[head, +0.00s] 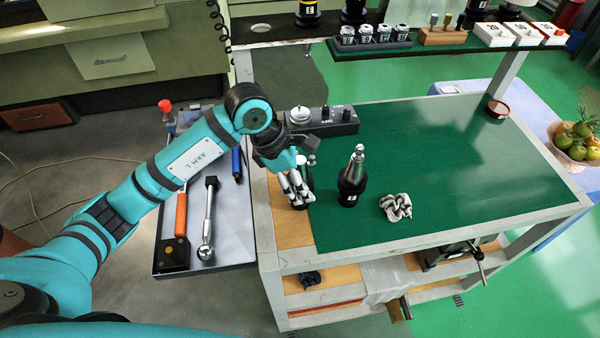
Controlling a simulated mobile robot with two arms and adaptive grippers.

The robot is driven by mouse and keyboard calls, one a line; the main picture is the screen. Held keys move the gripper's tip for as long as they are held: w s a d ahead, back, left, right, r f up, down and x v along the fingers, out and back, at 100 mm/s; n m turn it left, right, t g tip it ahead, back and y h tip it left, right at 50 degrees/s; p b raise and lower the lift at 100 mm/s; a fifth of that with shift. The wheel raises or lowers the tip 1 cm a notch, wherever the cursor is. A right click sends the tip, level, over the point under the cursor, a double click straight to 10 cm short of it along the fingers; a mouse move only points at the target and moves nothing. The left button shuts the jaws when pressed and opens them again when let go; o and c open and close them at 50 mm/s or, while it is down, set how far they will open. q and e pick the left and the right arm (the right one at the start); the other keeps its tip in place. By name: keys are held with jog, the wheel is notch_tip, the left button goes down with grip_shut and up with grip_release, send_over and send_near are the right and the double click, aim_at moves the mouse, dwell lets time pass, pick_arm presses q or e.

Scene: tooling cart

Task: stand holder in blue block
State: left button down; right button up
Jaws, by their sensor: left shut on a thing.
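My left gripper (298,191) is at the left edge of the cart's green top (430,150), shut on a tool holder. Most of the held holder is hidden by the fingers; a small silver knob (311,160) and dark parts show beside them. Another tool holder (352,178), with a black base and silver cone, stands upright on the green top to the right of the gripper, apart from it. A dark grey-blue block (373,46) with several white-labelled pieces is on the back shelf; I cannot tell if it is the blue block. My right gripper is not in view.
A black control box (340,124) is behind the gripper. A side tray (228,225) holds hand tools. A red-rimmed round item (498,108) is at the far right corner. The green top's right half is mostly clear.

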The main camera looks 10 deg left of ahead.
pick_arm(q)
jog(key=shift+r, duration=0.1)
jog(key=shift+c, duration=1.9)
grip_release()
jog(key=shift+s, duration=0.1)
jog(key=shift+a+r, duration=0.1)
jog(key=shift+r, duration=0.1)
jog(key=b+v, duration=0.3)
jog(key=v, duration=0.8)
jog(key=shift+r, duration=0.3)
jog(key=shift+f, duration=0.1)
